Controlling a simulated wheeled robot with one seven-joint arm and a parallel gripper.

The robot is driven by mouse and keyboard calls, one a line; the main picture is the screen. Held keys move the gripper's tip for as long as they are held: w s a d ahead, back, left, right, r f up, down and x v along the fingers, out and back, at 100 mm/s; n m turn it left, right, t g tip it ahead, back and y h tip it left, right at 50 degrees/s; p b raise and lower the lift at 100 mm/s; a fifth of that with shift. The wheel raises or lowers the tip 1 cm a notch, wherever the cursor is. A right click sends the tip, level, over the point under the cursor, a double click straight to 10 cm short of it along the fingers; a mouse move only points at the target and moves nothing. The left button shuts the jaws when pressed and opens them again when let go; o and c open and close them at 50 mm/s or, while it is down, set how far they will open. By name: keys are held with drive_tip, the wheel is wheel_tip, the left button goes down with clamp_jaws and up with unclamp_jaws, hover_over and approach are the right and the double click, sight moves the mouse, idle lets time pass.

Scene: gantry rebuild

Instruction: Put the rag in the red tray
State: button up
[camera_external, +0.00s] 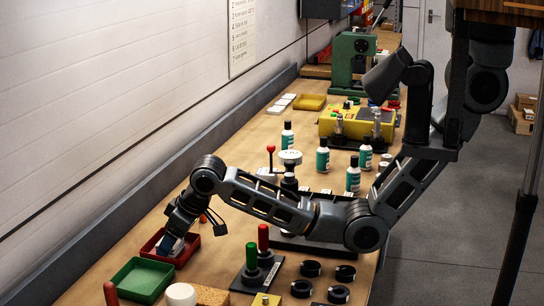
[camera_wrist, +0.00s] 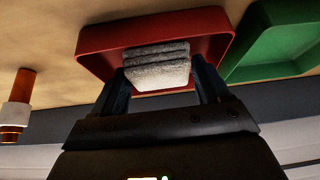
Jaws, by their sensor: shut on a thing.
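The rag (camera_wrist: 157,63) is a folded grey-white cloth between the fingers of my gripper (camera_wrist: 160,82) in the wrist view. My gripper is shut on it and holds it over the red tray (camera_wrist: 100,39), within its rim in that view. I cannot tell whether the rag touches the tray floor. In the external view my gripper (camera_external: 171,243) points down into the red tray (camera_external: 155,252) at the lower left of the bench. Only a small pale-blue part shows between the fingers there, and the rag is mostly hidden.
A green tray (camera_external: 142,279) sits close beside the red tray. Red-topped and green-topped levers (camera_external: 257,262) stand to the right, with black rings beyond. An orange and white object (camera_wrist: 17,105) shows at left in the wrist view. Several bottles stand farther back.

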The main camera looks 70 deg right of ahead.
drive_tip(key=o, duration=0.7)
drive_tip(key=shift+f, duration=0.1)
drive_tip(key=shift+o, duration=0.2)
drive_tip(key=shift+s+r, duration=0.15)
drive_tip(key=shift+r, duration=0.35)
drive_tip(key=v, duration=1.1)
drive_tip(key=shift+b, duration=0.3)
drive_tip(key=shift+s+r, duration=0.1)
